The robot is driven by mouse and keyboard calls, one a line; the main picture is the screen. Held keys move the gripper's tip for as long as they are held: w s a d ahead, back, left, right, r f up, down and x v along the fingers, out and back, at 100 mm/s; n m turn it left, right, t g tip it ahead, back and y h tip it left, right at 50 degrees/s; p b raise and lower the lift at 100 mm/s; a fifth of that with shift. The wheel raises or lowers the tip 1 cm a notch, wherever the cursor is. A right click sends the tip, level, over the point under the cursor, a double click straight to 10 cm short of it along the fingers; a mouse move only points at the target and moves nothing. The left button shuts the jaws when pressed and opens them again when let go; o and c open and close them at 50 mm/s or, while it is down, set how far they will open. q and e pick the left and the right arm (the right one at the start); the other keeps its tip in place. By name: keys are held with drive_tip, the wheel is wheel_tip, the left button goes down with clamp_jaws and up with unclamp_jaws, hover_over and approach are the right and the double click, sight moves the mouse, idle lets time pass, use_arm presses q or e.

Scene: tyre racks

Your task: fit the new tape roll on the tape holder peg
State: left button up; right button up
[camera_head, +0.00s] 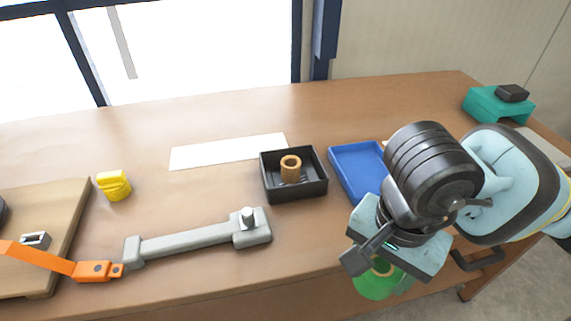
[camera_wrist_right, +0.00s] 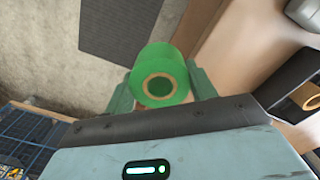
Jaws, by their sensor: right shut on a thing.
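The new tape roll, green with a tan core (camera_wrist_right: 159,86), is held between the two fingers of my right gripper (camera_wrist_right: 160,88). In the head view the green roll (camera_head: 376,284) shows below my right gripper (camera_head: 380,262), partly hidden by it, at the table's front edge. The grey tape holder (camera_head: 190,238) lies on the table to the left of the gripper. Its short upright peg (camera_head: 248,216) stands bare at its right end, well apart from the roll. My left gripper is not in view.
A black tray (camera_head: 265,185) with a brown empty core (camera_head: 290,168) stands behind the holder. A blue tray (camera_head: 350,160) is beside it, partly behind my arm. A yellow object (camera_head: 114,185) and a wooden board (camera_head: 62,205) are left. Table between gripper and holder is clear.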

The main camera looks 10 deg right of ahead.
drive_tip(key=w+d+n, duration=0.1)
drive_tip(key=w+n, duration=0.2)
drive_tip(key=w+f+n, duration=0.1)
drive_tip(key=w+n, duration=0.1)
drive_tip(key=w, duration=0.1)
drive_tip(key=w+d+f+n, duration=0.1)
drive_tip(key=w+n, duration=0.2)
drive_tip(key=shift+w+d+f+n, duration=0.1)
drive_tip(key=shift+w+d+n, duration=0.2)
drive_tip(key=shift+w+d, duration=0.05)
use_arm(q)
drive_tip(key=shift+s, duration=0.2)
use_arm(e)
drive_tip(key=shift+w+d+f+n, duration=0.15)
drive_tip(key=shift+w+d+n, duration=0.15)
drive_tip(key=shift+w+n, duration=0.35)
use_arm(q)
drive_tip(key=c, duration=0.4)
use_arm(e)
drive_tip(key=shift+a, duration=0.15)
